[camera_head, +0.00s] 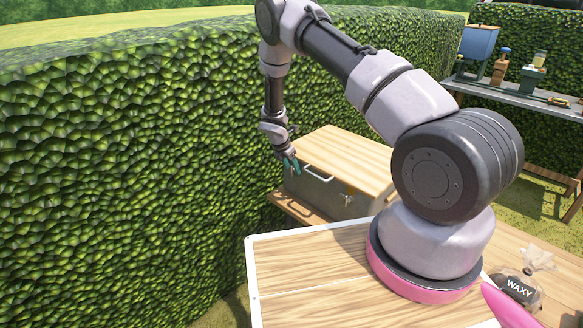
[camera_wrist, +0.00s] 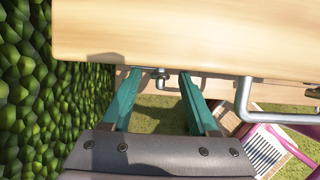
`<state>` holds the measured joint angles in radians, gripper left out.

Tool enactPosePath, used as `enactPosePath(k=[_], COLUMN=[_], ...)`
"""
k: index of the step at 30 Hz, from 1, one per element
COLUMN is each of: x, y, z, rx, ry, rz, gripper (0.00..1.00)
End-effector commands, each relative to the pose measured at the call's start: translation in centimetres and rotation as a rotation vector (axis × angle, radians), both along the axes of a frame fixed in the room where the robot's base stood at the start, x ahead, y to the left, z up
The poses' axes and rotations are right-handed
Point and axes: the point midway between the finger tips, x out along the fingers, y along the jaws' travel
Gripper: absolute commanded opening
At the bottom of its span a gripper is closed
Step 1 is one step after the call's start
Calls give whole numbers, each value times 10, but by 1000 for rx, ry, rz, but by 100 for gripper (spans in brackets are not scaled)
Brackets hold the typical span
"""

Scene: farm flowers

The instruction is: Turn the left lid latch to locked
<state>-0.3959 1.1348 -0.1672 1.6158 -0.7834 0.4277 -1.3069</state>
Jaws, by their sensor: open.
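A grey box (camera_head: 318,196) with a pale wooden lid (camera_head: 345,157) stands in front of the hedge in the head view. My gripper (camera_head: 291,163) is at its left front corner, teal fingers spread. In the wrist view, the wooden lid (camera_wrist: 200,30) fills the top. A small metal latch (camera_wrist: 161,77) at the lid's edge lies between the fingertips of my open gripper (camera_wrist: 158,82); I cannot tell whether they touch it. In the head view the left latch is hidden by the gripper or too small to see. A brass-coloured right latch (camera_head: 348,199) shows on the box front.
A metal handle (camera_head: 318,174) sticks out between the two latches; it is right of my fingers in the wrist view (camera_wrist: 244,100). A tall hedge (camera_head: 130,150) is close on the left. A "WAXY" bag (camera_head: 519,289) lies at the lower right. A workbench (camera_head: 515,97) with bottles stands behind.

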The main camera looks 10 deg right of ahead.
Motion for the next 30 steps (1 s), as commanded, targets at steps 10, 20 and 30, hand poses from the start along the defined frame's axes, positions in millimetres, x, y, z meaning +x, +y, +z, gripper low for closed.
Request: enactPosePath(k=[10, 20, 30], x=[0, -1, -5], y=[0, -1, -1], z=[0, 0, 0], rx=[0, 10, 96], ry=[0, -17, -149], rz=[-1, -1, 7], gripper=[10, 0, 0])
